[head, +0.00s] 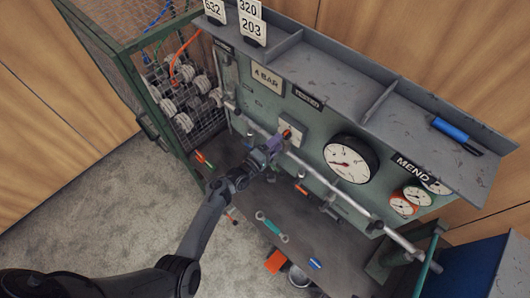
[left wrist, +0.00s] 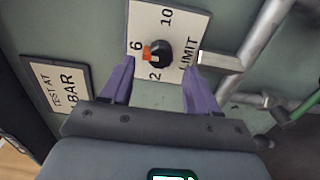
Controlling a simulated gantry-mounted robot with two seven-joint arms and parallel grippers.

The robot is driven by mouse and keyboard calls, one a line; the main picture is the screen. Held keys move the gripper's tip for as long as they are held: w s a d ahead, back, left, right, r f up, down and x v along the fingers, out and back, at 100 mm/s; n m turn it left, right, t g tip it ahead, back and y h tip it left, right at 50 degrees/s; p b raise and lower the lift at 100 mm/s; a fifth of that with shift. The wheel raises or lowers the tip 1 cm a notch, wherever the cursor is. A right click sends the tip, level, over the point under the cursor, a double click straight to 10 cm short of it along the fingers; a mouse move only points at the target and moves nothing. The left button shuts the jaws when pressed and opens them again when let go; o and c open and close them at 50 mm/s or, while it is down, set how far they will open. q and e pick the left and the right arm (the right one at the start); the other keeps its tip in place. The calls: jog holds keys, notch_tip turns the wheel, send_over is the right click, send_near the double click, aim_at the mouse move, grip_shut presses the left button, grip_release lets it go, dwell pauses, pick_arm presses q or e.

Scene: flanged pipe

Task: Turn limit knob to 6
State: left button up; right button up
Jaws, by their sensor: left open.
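The limit knob (left wrist: 162,50) is black with an orange pointer, on a white plate (left wrist: 195,22) marked 2, 6, 10 and LIMIT. In the left wrist view the pointer is on the knob's left side, close to the 6 and slightly toward the 2. My left gripper (left wrist: 159,68) is open, its purple fingers on either side of the knob, with gaps to it; contact does not show. In the head view, my left gripper (head: 272,147) is at the panel just below the orange of the knob (head: 287,133). My right gripper is not in view.
A silver pipe (head: 325,178) runs along the panel front, close right of the knob. A large gauge (head: 350,159) is right of it. A wrench (head: 271,227) and other small items lie on the bench below.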

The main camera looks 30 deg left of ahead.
pick_arm(q)
jog(key=v, duration=0.6)
jog(key=shift+s, duration=0.3)
